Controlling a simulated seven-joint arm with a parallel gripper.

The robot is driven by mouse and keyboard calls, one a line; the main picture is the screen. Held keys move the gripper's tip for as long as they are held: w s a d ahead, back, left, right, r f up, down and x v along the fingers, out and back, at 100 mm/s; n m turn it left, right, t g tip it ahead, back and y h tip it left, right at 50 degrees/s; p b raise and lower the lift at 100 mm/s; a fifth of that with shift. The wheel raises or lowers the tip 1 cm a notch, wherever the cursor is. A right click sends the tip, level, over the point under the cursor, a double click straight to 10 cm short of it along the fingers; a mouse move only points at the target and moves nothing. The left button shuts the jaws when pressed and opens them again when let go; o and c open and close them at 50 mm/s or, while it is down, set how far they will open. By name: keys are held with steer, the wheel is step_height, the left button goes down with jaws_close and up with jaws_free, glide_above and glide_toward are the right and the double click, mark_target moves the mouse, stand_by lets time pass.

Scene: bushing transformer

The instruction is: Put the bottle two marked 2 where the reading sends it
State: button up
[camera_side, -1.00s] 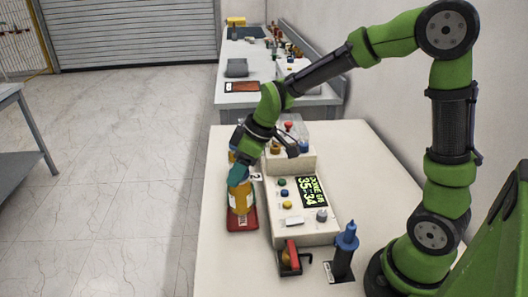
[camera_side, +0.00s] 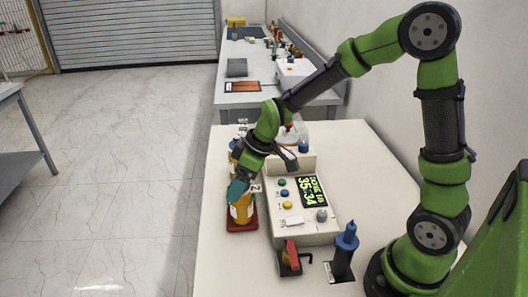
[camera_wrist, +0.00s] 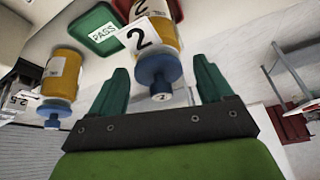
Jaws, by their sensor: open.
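The amber bottle marked 2 (camera_side: 241,209) stands on the red tray (camera_side: 236,225) in the side view. In the wrist view the bottle (camera_wrist: 166,32) shows its blue cap and a white card with a 2. My gripper (camera_side: 238,189) is at the bottle's top in the side view. In the wrist view my gripper's open green fingers (camera_wrist: 161,68) stand on either side of the cap, with gaps. The white tester's display (camera_side: 313,192) shows green text that looks like DONE and 35.34. A green tray labelled PASS (camera_wrist: 88,24) lies beside the bottle in the wrist view.
Another amber bottle with a blue cap (camera_wrist: 62,75) stands to the left in the wrist view. A red-handled fixture (camera_side: 290,256) and a blue-topped tool in a holder (camera_side: 345,245) stand near the table front. The table's left front (camera_side: 225,270) is clear.

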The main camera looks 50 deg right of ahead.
steer(key=v, duration=1.1)
steer(key=s+r+m+t+h, duration=0.1)
steer(key=s+r+m+t, duration=0.2)
steer(key=s+m, duration=0.7)
steer(key=s+r, duration=0.1)
steer(key=s, duration=0.3)
stand_by(0.5)
